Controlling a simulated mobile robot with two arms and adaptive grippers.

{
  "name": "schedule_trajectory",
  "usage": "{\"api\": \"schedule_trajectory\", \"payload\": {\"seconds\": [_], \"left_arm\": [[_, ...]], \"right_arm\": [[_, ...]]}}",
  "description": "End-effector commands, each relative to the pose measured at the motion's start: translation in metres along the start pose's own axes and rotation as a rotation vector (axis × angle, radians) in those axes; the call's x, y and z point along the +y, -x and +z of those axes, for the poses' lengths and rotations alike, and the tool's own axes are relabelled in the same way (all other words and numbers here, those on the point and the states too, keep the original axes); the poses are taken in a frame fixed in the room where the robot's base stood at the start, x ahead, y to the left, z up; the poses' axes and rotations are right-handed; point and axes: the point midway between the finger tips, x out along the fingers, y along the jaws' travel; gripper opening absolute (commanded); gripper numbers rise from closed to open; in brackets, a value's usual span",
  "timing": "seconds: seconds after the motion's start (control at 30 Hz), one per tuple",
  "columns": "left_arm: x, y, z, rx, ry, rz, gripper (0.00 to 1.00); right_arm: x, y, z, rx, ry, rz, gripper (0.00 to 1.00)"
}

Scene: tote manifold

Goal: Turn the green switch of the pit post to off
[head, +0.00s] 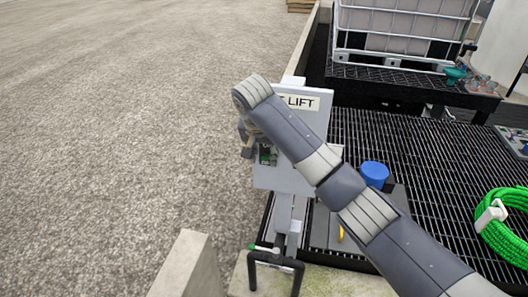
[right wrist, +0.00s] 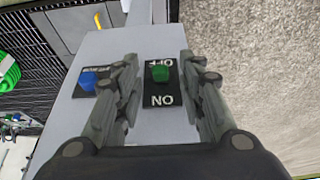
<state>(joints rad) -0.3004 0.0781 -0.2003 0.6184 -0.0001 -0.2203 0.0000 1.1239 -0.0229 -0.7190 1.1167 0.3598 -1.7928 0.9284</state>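The pit post's pale panel (head: 313,119) stands with a sign ending in "LIFT", partly hidden by my right arm. In the right wrist view, the green switch (right wrist: 159,73) sits on a black plate (right wrist: 160,113) marked OFF and ON, both upside down. The switch is nearer the OFF word, but I cannot tell its setting. My right gripper (right wrist: 163,85) is open, with one finger on each side of the switch and visible gaps beside it. In the head view the right gripper (head: 249,138) is at the panel's left side, mostly behind my arm. My left gripper is not in view.
A blue knob (right wrist: 88,81) on its own labelled plate sits beside the green switch. A blue round cap (head: 374,173), a green coiled hose (head: 505,227) and a caged tank (head: 400,25) stand over black grating. A concrete kerb (head: 188,268) is in front; open gravel lies left.

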Motion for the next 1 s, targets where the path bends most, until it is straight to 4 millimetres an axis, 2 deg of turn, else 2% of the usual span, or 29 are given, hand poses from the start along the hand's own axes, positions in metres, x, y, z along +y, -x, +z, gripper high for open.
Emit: {"api": "schedule_trajectory", "payload": {"seconds": [0.2,0.5,0.67,1.0], "left_arm": [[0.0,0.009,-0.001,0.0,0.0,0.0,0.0],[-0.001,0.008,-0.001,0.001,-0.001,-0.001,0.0],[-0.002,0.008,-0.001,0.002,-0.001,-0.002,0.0],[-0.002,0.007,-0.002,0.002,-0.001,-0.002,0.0]], "right_arm": [[0.0,-0.019,0.0,0.0,0.0,0.001,0.37],[0.0,-0.022,0.0,0.001,0.0,-0.001,0.37],[0.0,-0.022,0.0,0.001,-0.001,-0.001,0.0],[0.0,-0.023,0.001,0.015,0.0,0.0,0.0]]}}
